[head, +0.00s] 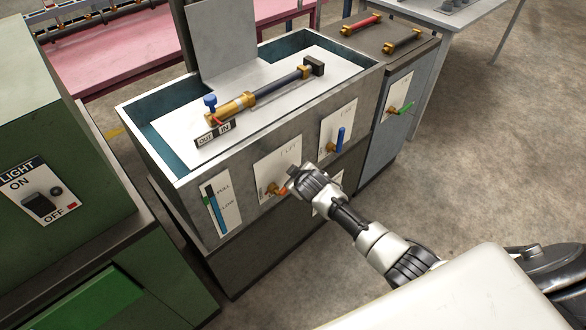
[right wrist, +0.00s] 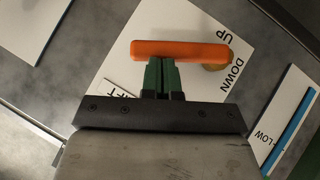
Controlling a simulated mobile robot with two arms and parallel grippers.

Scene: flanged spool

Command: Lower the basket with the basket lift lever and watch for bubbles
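The orange basket lift lever (head: 282,191) has a brass pivot and sits on a white panel on the tank's front. In the right wrist view the lever (right wrist: 180,50) lies across the tips of my right gripper (right wrist: 162,66), beside the words UP and DOWN. The gripper's green fingers are together, at or touching the lever, not visibly around it. In the head view my right gripper (head: 291,183) reaches the panel. A brass and dark spool assembly (head: 262,95) with a blue valve lies on the white platform (head: 185,128) in the tank. No bubbles show. My left gripper is out of view.
The tank (head: 150,155) has an upright grey plate (head: 220,38) behind it. A blue lever (head: 340,139) and a level gauge (head: 221,205) are on its front. A green-handled valve (head: 402,108) is farther right. A green cabinet (head: 60,150) with a light switch stands left.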

